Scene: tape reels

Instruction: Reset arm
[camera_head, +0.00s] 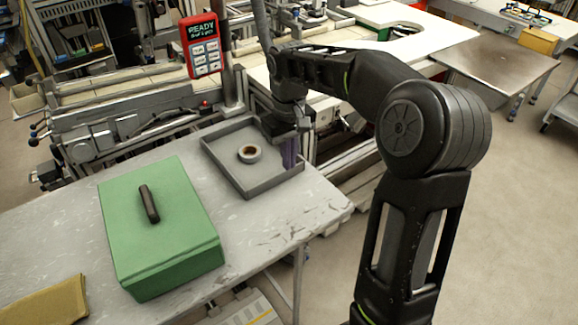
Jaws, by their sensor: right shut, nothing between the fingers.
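My right arm comes in from the right and reaches over to the grey tray (222,172) on the table. My right gripper (289,163) points down at the tray's right side, its fingers shut and empty. A tape reel (243,159) with a pale rim and brown centre lies flat in the tray, left of the gripper and apart from it. My left gripper is not in view.
A green box (170,238) with a black handle stands on the worn grey table (285,222) left of the tray. A tan object (45,305) lies at the lower left. A red device reading READY (202,46) hangs behind. Machinery fills the back; open floor lies right.

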